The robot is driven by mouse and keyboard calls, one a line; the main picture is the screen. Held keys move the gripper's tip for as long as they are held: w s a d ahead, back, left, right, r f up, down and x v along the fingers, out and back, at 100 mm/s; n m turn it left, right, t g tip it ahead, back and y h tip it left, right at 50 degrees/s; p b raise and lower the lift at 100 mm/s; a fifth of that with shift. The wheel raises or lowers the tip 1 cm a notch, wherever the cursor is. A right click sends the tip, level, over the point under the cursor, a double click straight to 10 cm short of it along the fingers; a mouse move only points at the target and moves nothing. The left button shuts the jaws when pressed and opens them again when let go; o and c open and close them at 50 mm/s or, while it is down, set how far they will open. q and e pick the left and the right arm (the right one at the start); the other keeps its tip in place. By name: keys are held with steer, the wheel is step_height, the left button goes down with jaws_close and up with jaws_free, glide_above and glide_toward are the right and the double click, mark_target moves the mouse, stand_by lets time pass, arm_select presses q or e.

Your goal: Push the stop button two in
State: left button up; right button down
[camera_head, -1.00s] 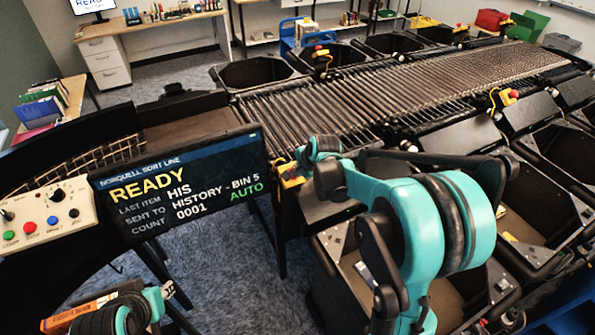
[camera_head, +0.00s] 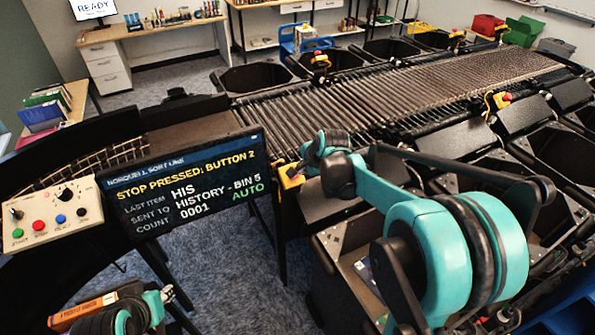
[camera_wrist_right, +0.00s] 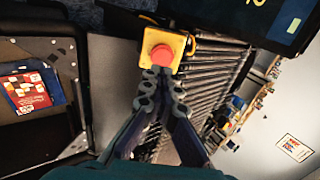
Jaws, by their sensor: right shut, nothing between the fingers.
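A red stop button (camera_wrist_right: 161,55) on a yellow box (camera_wrist_right: 176,44) is straight ahead in the right wrist view. My right gripper (camera_wrist_right: 162,76) is shut and empty, its fingertips right at the button's near edge; whether they touch is unclear. In the head view the same yellow box (camera_head: 289,178) is at the near edge of the roller line, beside the end of my right arm. The display (camera_head: 190,185) reads "STOP PRESSED: BUTTON 2". My left gripper (camera_head: 150,305) is at the bottom left beside an orange book (camera_head: 82,312); its fingers are not clear.
Black bins line both sides of the roller conveyor (camera_head: 330,110). Another red stop button (camera_head: 503,97) stands farther along the near side. A control panel (camera_head: 50,213) with coloured buttons is at the left. Carpet lies open below the display.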

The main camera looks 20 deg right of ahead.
arm_select(q)
steer(key=shift+w+d+r, duration=0.1)
steer(key=shift+w+d, duration=0.1)
steer(key=shift+w, duration=0.2)
arm_select(e)
steer(key=v, duration=0.6)
steer(key=shift+d+r, duration=0.25)
arm_select(q)
steer(key=shift+s, duration=0.1)
steer(key=shift+s, duration=0.1)
